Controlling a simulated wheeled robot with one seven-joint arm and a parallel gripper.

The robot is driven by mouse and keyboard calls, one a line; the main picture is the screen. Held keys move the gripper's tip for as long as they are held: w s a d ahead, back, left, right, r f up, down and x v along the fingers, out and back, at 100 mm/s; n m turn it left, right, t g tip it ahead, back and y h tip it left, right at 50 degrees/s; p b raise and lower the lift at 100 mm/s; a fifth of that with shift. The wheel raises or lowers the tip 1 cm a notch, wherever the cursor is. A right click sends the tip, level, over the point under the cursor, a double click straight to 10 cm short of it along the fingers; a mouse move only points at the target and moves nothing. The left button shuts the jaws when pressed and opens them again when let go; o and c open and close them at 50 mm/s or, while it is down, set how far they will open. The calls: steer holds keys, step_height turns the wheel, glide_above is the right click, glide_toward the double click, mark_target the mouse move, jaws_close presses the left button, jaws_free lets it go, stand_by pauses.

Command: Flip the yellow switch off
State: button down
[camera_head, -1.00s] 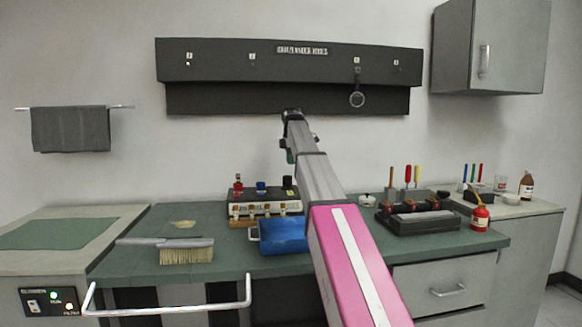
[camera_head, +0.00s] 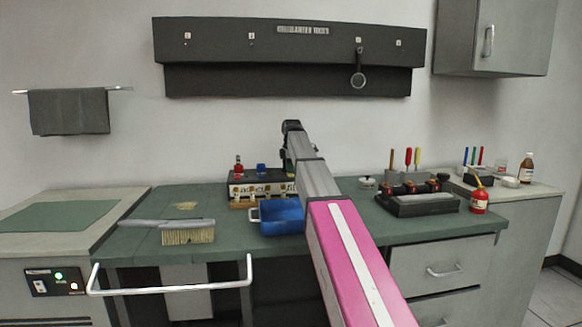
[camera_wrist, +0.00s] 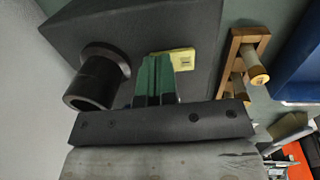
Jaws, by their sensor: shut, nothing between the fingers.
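A yellow switch plate (camera_wrist: 184,58) is on the dark face of a control box (camera_wrist: 190,22) in the wrist view. My gripper (camera_wrist: 156,66) has its green-tipped fingers together, right at the plate's left part and covering some of it. I cannot tell whether they touch it, or which way the switch is set. A black round knob (camera_wrist: 97,80) sticks out left of the fingers. In the head view the control box (camera_head: 262,177) stands at the back of the bench, partly behind my arm; my fingers and the yellow switch cannot be made out there.
A brush (camera_head: 187,236) lies on the green bench at left.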

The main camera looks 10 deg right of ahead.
mark_target(292, 177)
steer(key=shift+f, duration=0.2)
steer(key=shift+s, duration=0.2)
steer(key=shift+s+r, duration=0.25)
steer(key=shift+s, duration=0.35)
stand_by(0.3)
steer(key=shift+w+a+r, duration=0.1)
steer(key=shift+r, duration=0.2)
step_height(292, 177, up, 13)
steer(key=s, duration=0.1)
steer(key=shift+s+r, duration=0.15)
steer(key=shift+s, duration=0.25)
